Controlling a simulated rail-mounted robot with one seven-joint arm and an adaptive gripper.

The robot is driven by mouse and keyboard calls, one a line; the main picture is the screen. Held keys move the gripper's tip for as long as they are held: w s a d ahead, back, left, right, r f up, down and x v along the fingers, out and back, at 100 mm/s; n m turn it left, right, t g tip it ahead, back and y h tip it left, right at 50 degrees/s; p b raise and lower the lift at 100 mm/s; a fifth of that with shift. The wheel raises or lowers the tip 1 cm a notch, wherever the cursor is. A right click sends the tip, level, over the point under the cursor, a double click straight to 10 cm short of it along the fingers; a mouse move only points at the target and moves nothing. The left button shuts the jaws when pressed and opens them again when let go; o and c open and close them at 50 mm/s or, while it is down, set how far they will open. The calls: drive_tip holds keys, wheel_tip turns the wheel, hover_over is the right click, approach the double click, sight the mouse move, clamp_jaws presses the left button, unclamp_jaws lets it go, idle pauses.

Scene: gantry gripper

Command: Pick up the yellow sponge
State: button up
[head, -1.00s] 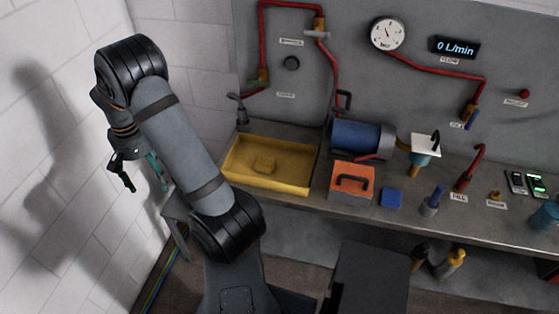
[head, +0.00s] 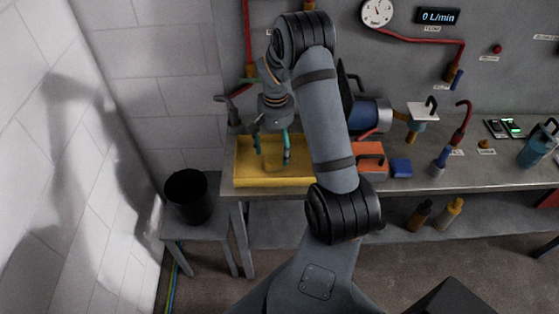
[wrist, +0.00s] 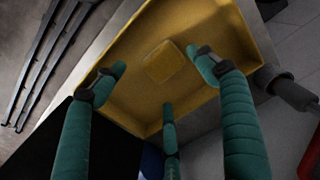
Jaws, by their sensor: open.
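The yellow sponge (wrist: 164,61) is a small rounded block lying on the floor of a yellow tray (wrist: 240,50). In the head view the tray (head: 245,181) sits at the left end of the bench, and the sponge is hard to make out there behind my fingers. My gripper (head: 272,158) hangs over the tray, pointing down. In the wrist view its teal fingers (wrist: 158,84) are spread wide and empty. The sponge shows between and beyond the fingertips, which appear apart from it.
An orange box (head: 371,170) with a black handle and a blue block (head: 401,168) stand right of the tray. A blue cylinder (head: 372,115) is behind them. A tap (head: 234,115) rises at the tray's back left. A black bin (head: 188,197) stands on a low stand at left.

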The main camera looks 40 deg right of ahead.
sight(274, 159)
drive_tip(key=shift+a+f, duration=0.15)
drive_tip(key=shift+f, duration=0.4)
drive_tip(key=shift+w+f+p, duration=0.15)
drive_tip(key=shift+f+p, duration=0.5)
drive_tip(key=shift+f, duration=0.55)
drive_tip(key=shift+w+f+p, duration=0.1)
drive_tip(key=shift+f+p, duration=0.55)
drive_tip(key=shift+f, duration=0.55)
drive_tip(key=shift+c, duration=0.5)
drive_tip(key=c, duration=1.1)
drive_tip(key=shift+c, duration=0.2)
